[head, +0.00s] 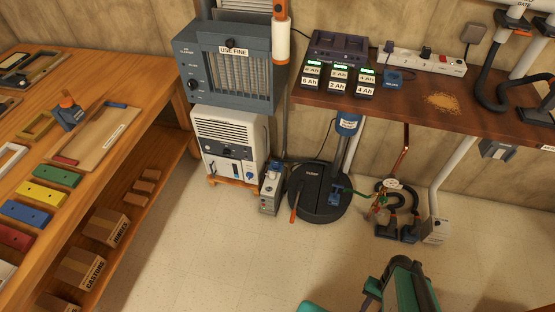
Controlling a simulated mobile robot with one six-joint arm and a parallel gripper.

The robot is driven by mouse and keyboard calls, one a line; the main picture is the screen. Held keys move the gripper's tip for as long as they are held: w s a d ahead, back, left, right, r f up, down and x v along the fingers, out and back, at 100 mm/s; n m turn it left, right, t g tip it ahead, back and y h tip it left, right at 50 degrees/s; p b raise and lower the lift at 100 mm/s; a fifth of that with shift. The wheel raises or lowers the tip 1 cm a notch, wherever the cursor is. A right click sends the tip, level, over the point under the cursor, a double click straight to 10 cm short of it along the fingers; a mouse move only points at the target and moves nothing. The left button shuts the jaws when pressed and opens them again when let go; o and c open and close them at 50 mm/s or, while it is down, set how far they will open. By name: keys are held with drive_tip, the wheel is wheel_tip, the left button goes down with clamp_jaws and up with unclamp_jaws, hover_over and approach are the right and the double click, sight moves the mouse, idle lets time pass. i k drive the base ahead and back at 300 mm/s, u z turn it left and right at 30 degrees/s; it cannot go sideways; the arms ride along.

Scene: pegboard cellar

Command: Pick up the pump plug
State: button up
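A small blue block-shaped plug (393,78) with a short label lies on the dark bench, just in front of the white power strip (432,60). Its label is too small to read, so I cannot be sure that it is the pump plug. Another small blue piece (334,199) is at the black round lid (308,205) on the floor, beside the foot of a pipe; I cannot tell what it is. Teal and dark parts of my arm show at the bottom edge. My gripper's fingertips cannot be made out, and nothing held shows.
Several labelled batteries and a charger (338,46) stand left of the power strip. A dehumidifier (230,143) stands by the left wooden bench (135,145). The floor in front is mostly clear.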

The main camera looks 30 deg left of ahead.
sight(276, 165)
drive_tip(key=u, duration=0.15)
drive_tip(key=i, duration=0.95)
drive_tip(key=u, duration=1.35)
drive_tip(key=k, duration=0.3)
drive_tip(key=u, duration=2.55)
